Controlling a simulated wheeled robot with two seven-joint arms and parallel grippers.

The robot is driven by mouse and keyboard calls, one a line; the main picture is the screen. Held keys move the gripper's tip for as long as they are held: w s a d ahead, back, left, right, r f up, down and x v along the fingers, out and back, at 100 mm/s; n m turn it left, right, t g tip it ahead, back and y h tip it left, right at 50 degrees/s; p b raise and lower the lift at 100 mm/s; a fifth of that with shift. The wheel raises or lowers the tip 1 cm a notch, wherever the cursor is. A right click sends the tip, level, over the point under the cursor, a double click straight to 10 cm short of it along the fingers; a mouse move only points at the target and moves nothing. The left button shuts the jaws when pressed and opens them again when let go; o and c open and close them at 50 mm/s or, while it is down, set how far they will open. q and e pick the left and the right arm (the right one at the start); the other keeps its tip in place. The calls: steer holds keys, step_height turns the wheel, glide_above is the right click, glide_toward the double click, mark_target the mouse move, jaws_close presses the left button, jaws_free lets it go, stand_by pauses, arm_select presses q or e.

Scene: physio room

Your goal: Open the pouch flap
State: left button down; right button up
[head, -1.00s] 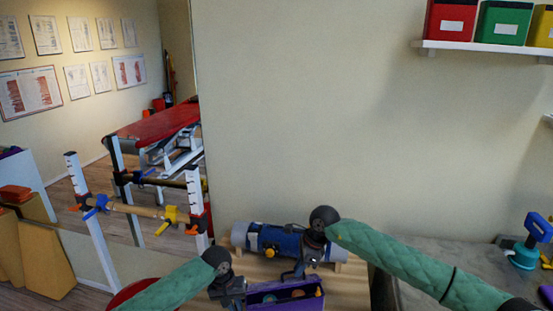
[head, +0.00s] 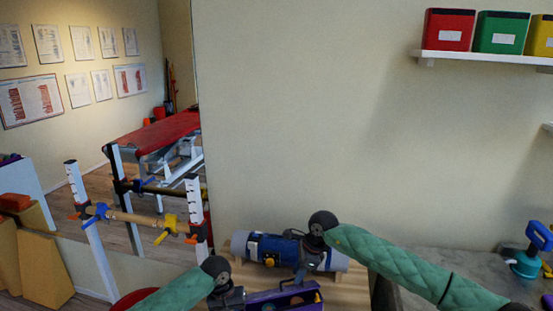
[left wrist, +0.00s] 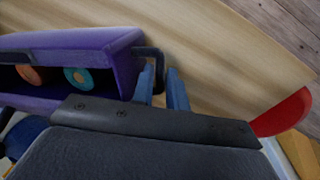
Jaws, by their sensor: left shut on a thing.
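A blue pouch (head: 284,247) with yellow parts lies on a long blue-grey roll (head: 336,262) on the wooden top. My right gripper (head: 300,276) reaches down in front of the pouch's right part. Its fingers are small and dark, and I cannot tell whether they touch the pouch or are open. My left gripper (head: 238,300) is at the left end of a purple box (head: 262,300). In the left wrist view its blue fingers (left wrist: 163,88) are shut on the dark handle (left wrist: 154,54) at the box's end. The pouch flap cannot be made out clearly.
The box holds round items, one teal and one orange (left wrist: 78,77). A wall stands close behind the roll. A grey counter (head: 465,265) with a blue-teal kettle-like object (head: 530,255) is at right. A rack with wooden bar (head: 135,217) stands at left.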

arm_select(q)
steer(key=shift+f, duration=0.1)
arm_select(e)
steer(key=shift+r, duration=0.1)
step_height(320, 180, up, 9)
steer(key=shift+f, duration=0.2)
stand_by(1.5)
arm_select(q)
steer(key=c, duration=1.5)
jaws_free()
arm_select(e)
steer(key=shift+a, duration=0.1)
steer(key=shift+r, duration=0.1)
